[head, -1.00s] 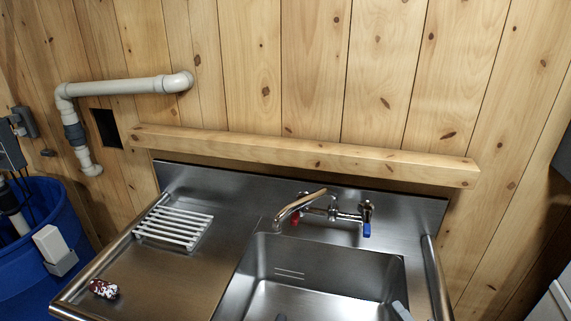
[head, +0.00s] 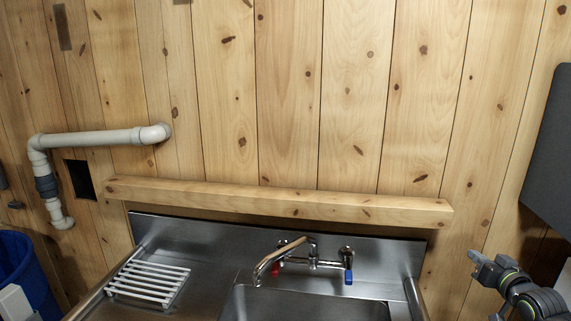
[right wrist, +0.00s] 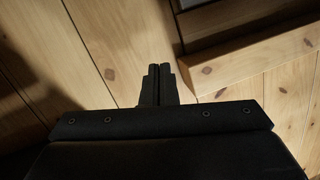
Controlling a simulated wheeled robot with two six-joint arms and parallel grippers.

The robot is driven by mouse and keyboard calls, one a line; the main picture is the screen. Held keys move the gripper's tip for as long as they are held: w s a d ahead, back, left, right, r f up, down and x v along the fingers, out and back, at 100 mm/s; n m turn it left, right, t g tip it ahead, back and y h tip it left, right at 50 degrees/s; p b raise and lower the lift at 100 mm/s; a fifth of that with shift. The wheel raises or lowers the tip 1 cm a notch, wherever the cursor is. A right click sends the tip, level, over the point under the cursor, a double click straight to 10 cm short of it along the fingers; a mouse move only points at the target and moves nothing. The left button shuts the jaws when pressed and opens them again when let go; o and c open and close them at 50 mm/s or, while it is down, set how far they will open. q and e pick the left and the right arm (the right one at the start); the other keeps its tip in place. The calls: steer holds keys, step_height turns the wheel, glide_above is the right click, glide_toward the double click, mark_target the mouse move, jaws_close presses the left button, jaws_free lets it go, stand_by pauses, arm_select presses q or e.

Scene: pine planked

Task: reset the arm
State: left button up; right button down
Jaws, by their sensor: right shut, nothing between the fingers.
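My right gripper (head: 479,258) is at the lower right of the head view, with its tip pointing up and left. It is right of the sink, in front of the plank wall. In the right wrist view its two dark fingers (right wrist: 158,78) are together with nothing between them. My left gripper is not in view.
A steel sink (head: 232,302) with a faucet (head: 300,258) and a white rack (head: 148,281) is below a wooden ledge (head: 280,201). A white pipe (head: 100,138) is on the wall. A blue bin (head: 35,279) stands at left. A dark panel (head: 552,150) is at right.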

steer(key=s+d+f+n+g+h, duration=0.2)
steer(key=s+f+n, duration=0.15)
steer(key=f, duration=0.65)
steer(key=s+d+f+n+g+h, duration=0.1)
steer(key=s+d+f+n+h, duration=0.3)
steer(key=f, duration=0.6)
steer(key=s+a+f+m+g+y, duration=0.1)
steer(key=s+a+f+g, duration=0.15)
steer(key=s+f, duration=0.6)
steer(key=s+a+f+m+g+y, duration=0.15)
steer(key=s+a+f, duration=0.3)
steer(key=f, duration=0.75)
steer(key=s+a+f+g+y, duration=0.1)
steer(key=s+a+f+g, duration=0.1)
steer(key=s+a+f, duration=0.4)
steer(key=s+a+f+m+g+y, duration=0.1)
steer(key=s+a+f+g, duration=0.2)
steer(key=s, duration=1.4)
steer(key=s+a+f+m+g+y, duration=0.1)
steer(key=s+a+f+g, duration=0.2)
steer(key=s+a+f, duration=0.7)
steer(key=s+a, duration=0.1)
steer(key=a, duration=0.2)
steer(key=shift+s+f, duration=0.25)
steer(key=shift+f, duration=0.05)
